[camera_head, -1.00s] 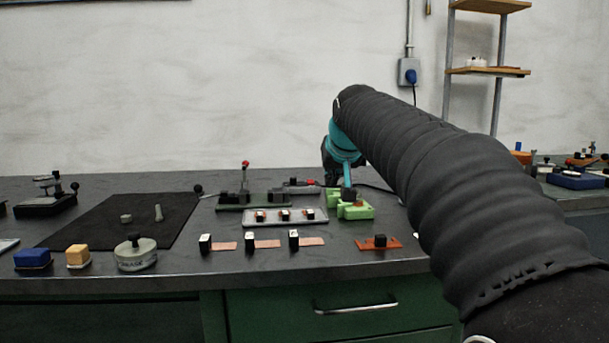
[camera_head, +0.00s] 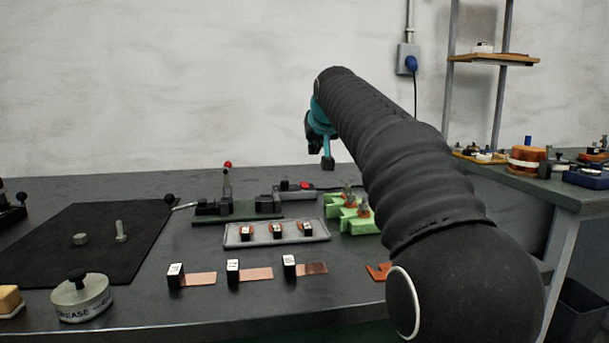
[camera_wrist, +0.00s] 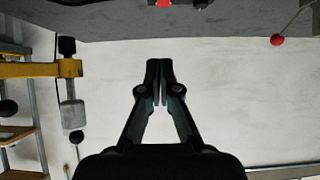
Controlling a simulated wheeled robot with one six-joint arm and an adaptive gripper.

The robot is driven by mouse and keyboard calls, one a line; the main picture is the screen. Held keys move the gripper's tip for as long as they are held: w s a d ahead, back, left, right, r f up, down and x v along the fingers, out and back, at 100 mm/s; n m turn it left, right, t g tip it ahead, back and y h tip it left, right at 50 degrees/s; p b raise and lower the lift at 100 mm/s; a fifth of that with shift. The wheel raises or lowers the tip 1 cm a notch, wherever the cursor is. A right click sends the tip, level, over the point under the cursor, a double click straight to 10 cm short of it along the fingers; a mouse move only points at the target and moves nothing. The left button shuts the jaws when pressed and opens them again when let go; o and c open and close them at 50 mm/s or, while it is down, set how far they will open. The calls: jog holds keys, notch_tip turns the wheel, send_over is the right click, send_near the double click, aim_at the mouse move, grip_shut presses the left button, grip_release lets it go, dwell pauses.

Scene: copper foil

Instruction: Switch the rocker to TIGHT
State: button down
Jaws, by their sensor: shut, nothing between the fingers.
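A low grey box with a red piece on top (camera_head: 306,186), which may be the rocker, lies at the back of the bench, right of the dark green fixture. No TIGHT marking can be read, nor which way it is tipped. A red piece also shows at the top edge of the wrist view (camera_wrist: 163,3), largely cut off. My gripper (camera_head: 328,165) is above the back of the bench, in front of the wall, a little right of and higher than the box. In the wrist view its fingers (camera_wrist: 159,68) are together and empty, apart from the red piece.
A dark green fixture (camera_head: 240,215) with a red-knobbed lever (camera_head: 227,166) stands left of the box. Green blocks (camera_head: 350,222) stand right, partly behind my arm. A grey tray (camera_head: 243,239) lies in front. A yellow bar (camera_wrist: 25,69) shows left in the wrist view.

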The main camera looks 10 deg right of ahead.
jog(key=shift+a, duration=0.3)
send_over(305, 184)
jog(key=s, duration=0.1)
notch_tip(305, 184, down, 6)
jog(key=shift+s+f+p, duration=0.1)
jog(key=shift+s+p, duration=0.05)
jog(key=shift+p, duration=0.2)
notch_tip(305, 184, down, 2)
jog(key=shift+f+b, duration=0.15)
jog(key=shift+b, duration=0.15)
jog(key=shift+f, duration=0.7)
jog(key=shift+w+f, duration=0.3)
jog(key=shift+w, duration=0.2)
